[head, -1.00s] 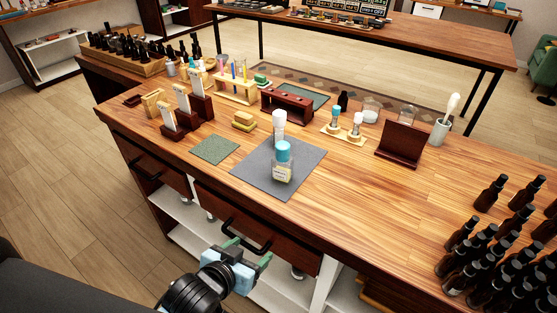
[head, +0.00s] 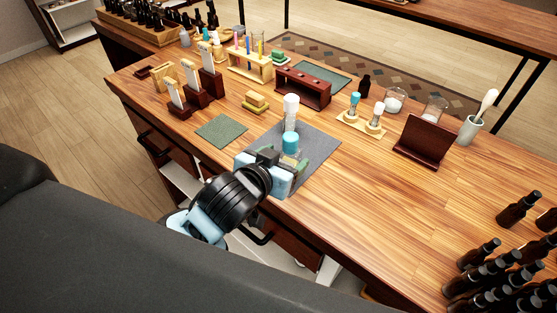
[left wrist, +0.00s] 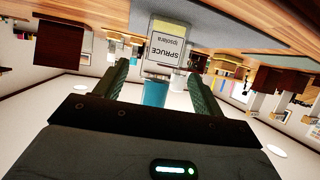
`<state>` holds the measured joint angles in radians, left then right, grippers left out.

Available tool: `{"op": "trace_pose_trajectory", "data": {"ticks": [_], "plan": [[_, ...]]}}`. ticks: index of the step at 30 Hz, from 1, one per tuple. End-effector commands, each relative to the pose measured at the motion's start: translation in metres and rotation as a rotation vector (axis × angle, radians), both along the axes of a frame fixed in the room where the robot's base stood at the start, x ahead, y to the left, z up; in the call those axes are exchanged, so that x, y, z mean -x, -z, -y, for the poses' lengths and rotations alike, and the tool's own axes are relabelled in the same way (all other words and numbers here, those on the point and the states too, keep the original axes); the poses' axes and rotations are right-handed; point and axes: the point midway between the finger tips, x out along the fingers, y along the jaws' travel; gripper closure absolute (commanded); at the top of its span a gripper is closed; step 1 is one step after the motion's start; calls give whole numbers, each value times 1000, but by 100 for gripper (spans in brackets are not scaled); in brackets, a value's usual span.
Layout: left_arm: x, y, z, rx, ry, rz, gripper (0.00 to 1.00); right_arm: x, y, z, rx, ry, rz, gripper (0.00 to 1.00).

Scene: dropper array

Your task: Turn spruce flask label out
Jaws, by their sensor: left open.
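The spruce flask (head: 290,142) stands on the grey mat (head: 320,150), its blue cap showing in the head view and its body largely hidden by my left gripper (head: 284,165). In the left wrist view, which is upside down, the flask (left wrist: 166,45) shows its pale label reading "SPRUCE", facing my gripper, and its blue cap. My left gripper (left wrist: 158,75) is open, with its two green-padded fingers on either side of the flask's line. I cannot tell whether they touch it. My right gripper is not in view.
A white-topped dropper (head: 291,108) stands just behind the flask. A dark wooden stand (head: 423,142) and many brown bottles (head: 480,272) are to the right. The table right of the mat is clear.

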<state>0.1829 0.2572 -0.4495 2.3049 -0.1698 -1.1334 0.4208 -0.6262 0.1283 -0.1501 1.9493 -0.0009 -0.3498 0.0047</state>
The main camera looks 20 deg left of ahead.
Motion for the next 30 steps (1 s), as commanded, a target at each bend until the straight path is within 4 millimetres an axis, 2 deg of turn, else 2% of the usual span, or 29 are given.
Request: {"op": "trace_pose_trajectory", "data": {"ticks": [4, 10, 23, 30], "plan": [[-21, 9, 4, -2, 0, -1, 31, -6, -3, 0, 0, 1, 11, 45], [-40, 15, 7, -1, 0, 2, 31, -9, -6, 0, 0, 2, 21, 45], [-47, 20, 8, 0, 0, 0, 31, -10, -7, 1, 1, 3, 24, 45], [-47, 20, 8, 0, 0, 0, 61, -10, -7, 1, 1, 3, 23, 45]]}}
